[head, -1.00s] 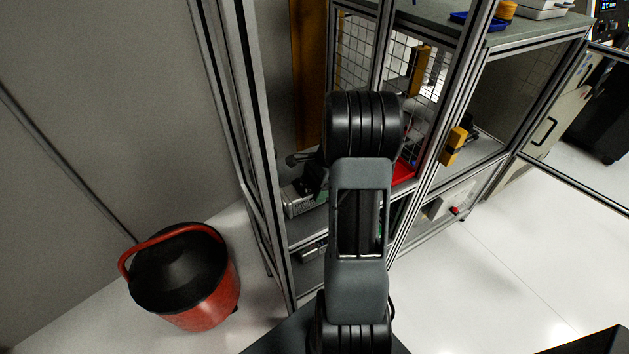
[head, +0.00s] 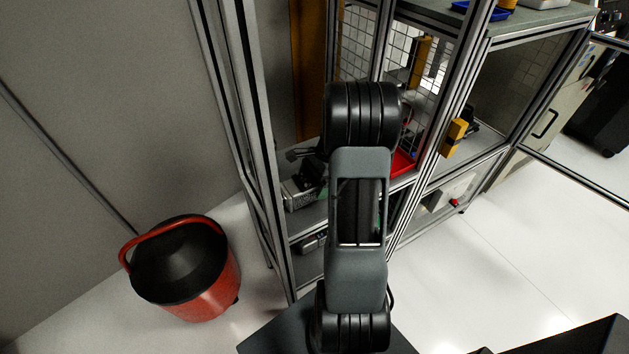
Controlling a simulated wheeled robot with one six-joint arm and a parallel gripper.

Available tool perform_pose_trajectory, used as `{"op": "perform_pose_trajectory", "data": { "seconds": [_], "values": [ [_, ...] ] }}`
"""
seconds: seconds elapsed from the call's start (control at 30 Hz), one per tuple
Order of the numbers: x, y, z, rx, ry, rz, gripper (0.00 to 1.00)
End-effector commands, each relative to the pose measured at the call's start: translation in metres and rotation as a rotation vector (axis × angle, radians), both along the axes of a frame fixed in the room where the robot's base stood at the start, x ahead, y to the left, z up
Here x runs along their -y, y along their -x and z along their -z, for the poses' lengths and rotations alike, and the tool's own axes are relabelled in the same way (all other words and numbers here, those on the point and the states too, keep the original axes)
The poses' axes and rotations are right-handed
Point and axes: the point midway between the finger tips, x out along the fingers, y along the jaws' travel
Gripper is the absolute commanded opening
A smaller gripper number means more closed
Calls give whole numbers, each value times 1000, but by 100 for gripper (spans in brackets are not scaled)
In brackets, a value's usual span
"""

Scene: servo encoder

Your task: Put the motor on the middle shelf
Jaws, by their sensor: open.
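The metal shelf unit stands ahead of me, with a worktop above, a middle shelf (head: 312,219) and a lower level below it. A silver-grey box-like part (head: 302,197) sits on the middle shelf at the left, with dark parts (head: 312,172) above and beside it. I cannot tell whether any of these is the motor. My arm stands upright in the middle of the view and covers much of the shelf. My gripper is not visible; it may be hidden behind the arm.
A red bin (head: 190,290) stands on the floor at the left. A red tray (head: 403,163) is partly hidden behind my arm.

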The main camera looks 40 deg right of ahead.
Motion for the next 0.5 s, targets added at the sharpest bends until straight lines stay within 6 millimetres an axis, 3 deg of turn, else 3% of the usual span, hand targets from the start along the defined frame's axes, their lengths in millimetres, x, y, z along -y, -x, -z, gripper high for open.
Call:
{"op": "perform_pose_trajectory", "data": {
  "seconds": [0.17, 0.5],
  "values": [
    [4, 0, -11, 3, 2, 2, 100],
    [28, 3, -69, 4, 3, 2, 100]
  ]
}}
